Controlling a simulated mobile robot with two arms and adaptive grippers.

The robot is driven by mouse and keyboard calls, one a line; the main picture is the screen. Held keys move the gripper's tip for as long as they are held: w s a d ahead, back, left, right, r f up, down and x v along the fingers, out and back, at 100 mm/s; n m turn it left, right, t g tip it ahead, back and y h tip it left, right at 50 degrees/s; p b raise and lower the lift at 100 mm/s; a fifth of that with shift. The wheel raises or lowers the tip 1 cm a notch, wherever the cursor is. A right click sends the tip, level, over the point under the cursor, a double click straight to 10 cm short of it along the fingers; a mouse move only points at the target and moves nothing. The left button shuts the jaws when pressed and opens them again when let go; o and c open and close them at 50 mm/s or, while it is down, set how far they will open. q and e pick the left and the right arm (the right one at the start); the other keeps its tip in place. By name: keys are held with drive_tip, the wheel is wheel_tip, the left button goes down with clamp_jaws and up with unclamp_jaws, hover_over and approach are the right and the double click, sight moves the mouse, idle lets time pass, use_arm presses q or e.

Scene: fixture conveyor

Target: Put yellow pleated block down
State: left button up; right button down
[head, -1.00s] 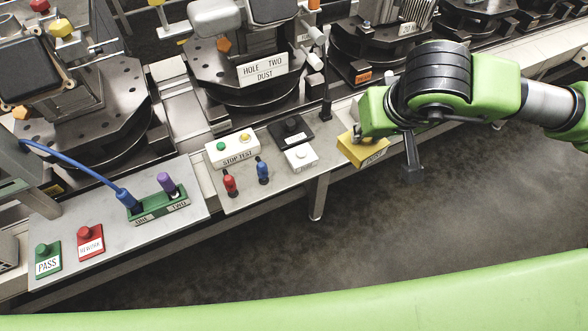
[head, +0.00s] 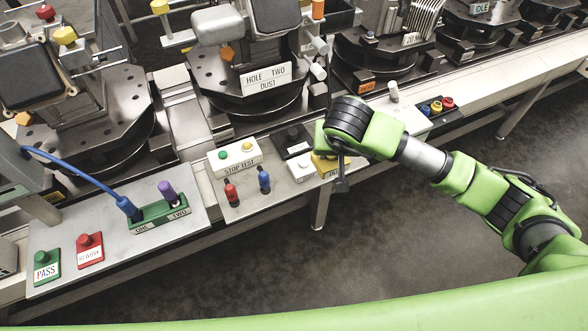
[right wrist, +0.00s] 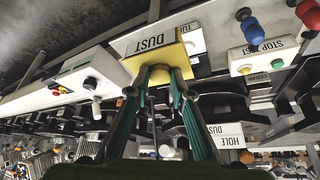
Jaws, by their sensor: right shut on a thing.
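The yellow block (head: 325,168) is partly hidden behind my right gripper in the head view, beside the small white box (head: 301,166) at the right end of the grey shelf plate (head: 276,198). In the right wrist view the yellow block (right wrist: 189,67) sits between the fingertips of my right gripper (right wrist: 159,76), with a white plate marked DUST (right wrist: 152,42) on its face. My right gripper (head: 335,162) is shut on it. I cannot tell whether the block touches the plate. My left gripper is not in view.
A STOP TEST button box (head: 234,157), a red plug (head: 231,193) and a blue plug (head: 264,180) stand left of the block. A dark box (head: 291,139) is behind the white box. A panel with colored buttons (head: 437,106) stands right. The plate's front edge drops to the floor.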

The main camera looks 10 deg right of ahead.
drive_tip(key=w+d+f+b, duration=0.2)
drive_tip(key=w+f+b, duration=0.2)
drive_tip(key=w+d+f+b, duration=0.2)
drive_tip(key=w+f+b, duration=0.2)
drive_tip(key=f, duration=0.1)
drive_tip(key=w+d+f+b, duration=0.2)
drive_tip(key=w+f+b, duration=0.2)
drive_tip(key=shift+w+f, duration=0.25)
drive_tip(key=shift+f, duration=0.05)
drive_tip(key=shift+d+r, duration=0.1)
drive_tip(key=c, duration=1.8)
unclamp_jaws()
